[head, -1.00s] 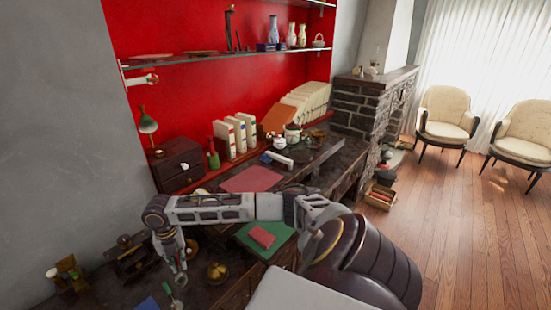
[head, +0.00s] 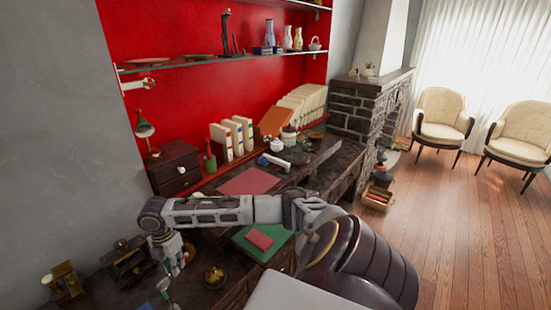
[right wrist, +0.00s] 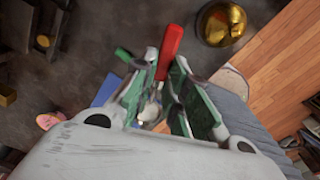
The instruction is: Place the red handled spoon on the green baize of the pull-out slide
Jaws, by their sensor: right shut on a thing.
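The red handled spoon (right wrist: 170,50) is between the fingers of my right gripper (right wrist: 160,98) in the right wrist view. Its red handle sticks out past the fingertips; its lower part is partly hidden between the green-padded fingers. In the head view my right gripper (head: 172,268) hangs over the dark desk at the lower left, with the spoon hard to make out. The green baize (head: 250,250) of the pull-out slide lies to the right of the gripper, beyond the brass bowl, with a small red book (head: 259,239) on it. My left gripper is not in view.
A round brass bowl (head: 214,277) stands just right of the gripper. Dark apparatus (head: 128,257) and a brass instrument (head: 64,279) are to its left. A pinkish-red mat (head: 249,181) lies further back. Part of the baize beside the book is bare.

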